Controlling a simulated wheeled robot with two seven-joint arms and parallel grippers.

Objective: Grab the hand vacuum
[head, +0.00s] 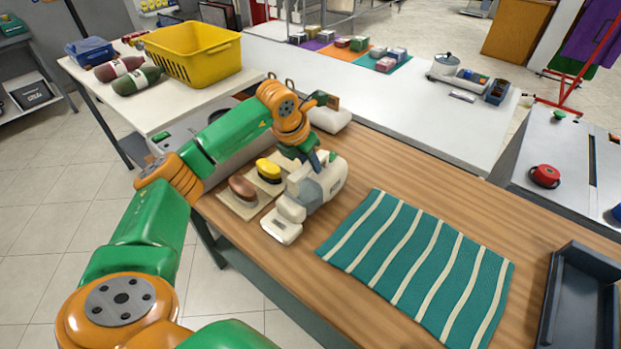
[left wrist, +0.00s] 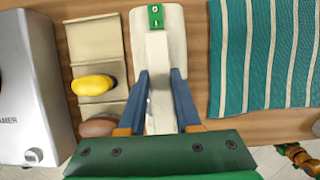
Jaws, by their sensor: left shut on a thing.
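The hand vacuum (head: 313,188) is a cream and grey device on the wooden table, left of the striped cloth. My left gripper (head: 318,160) reaches down onto its top from the left arm. In the left wrist view, the two blue fingers of my left gripper (left wrist: 161,98) are shut on the vacuum's pale handle (left wrist: 157,65), one on each side. The vacuum's far end shows a green patch. Whether it touches the table is hard to tell. My right gripper is not in view.
A teal striped cloth (head: 425,262) lies right of the vacuum. A beige tray (head: 236,203) with a yellow brush (head: 268,170) and a brown brush (head: 242,189) sits close on its left. A dark bin (head: 580,305) stands at the right. A yellow basket (head: 190,55) is on the white table behind.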

